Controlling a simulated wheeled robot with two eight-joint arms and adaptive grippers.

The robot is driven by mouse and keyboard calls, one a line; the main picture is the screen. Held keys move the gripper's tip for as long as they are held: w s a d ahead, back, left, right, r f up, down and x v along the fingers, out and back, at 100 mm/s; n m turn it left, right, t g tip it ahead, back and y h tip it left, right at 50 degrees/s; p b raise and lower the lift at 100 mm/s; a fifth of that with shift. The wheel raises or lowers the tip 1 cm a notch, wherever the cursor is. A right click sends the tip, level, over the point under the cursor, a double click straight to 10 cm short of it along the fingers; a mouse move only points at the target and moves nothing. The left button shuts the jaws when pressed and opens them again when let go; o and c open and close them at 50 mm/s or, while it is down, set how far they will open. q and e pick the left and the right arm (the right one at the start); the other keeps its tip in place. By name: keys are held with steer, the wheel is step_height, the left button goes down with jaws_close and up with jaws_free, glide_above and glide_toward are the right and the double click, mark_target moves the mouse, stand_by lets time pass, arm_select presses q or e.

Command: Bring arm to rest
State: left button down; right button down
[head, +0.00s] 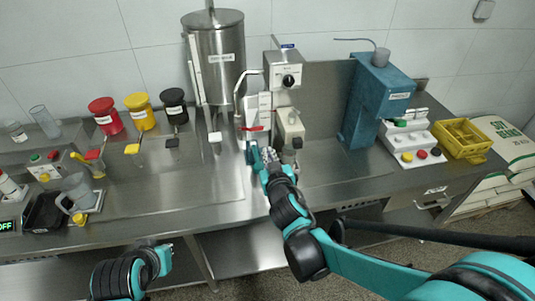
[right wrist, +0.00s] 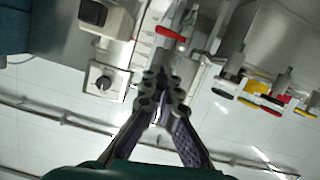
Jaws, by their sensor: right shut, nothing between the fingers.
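My right gripper (head: 268,156) is shut and empty in front of the colloid mill (head: 287,80), just below a small red handle (head: 252,128) in the head view. In the right wrist view its fingertips (right wrist: 164,75) are together, with the red handle (right wrist: 170,34) a little beyond them. A gap shows between the fingertips and the handle in that view.
A steel tank (head: 215,60) and red (head: 105,115), yellow and black containers stand along the back. A teal machine (head: 375,100), a button box (head: 408,140) and a yellow basket (head: 460,139) are on the right. A jug (head: 78,192) sits at left. The front middle bench is clear.

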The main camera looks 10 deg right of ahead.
stand_by(0.4)
steer(key=s+d+f+g+b, duration=0.1)
steer(key=s+f+g, duration=0.3)
steer(key=s, duration=0.7)
steer(key=s+d+f+m+g+b, duration=0.1)
steer(key=s+d+f+g, duration=0.3)
steer(key=s, duration=0.6)
steer(key=shift+s+d+f, duration=0.15)
steer(key=shift+s+d, duration=0.2)
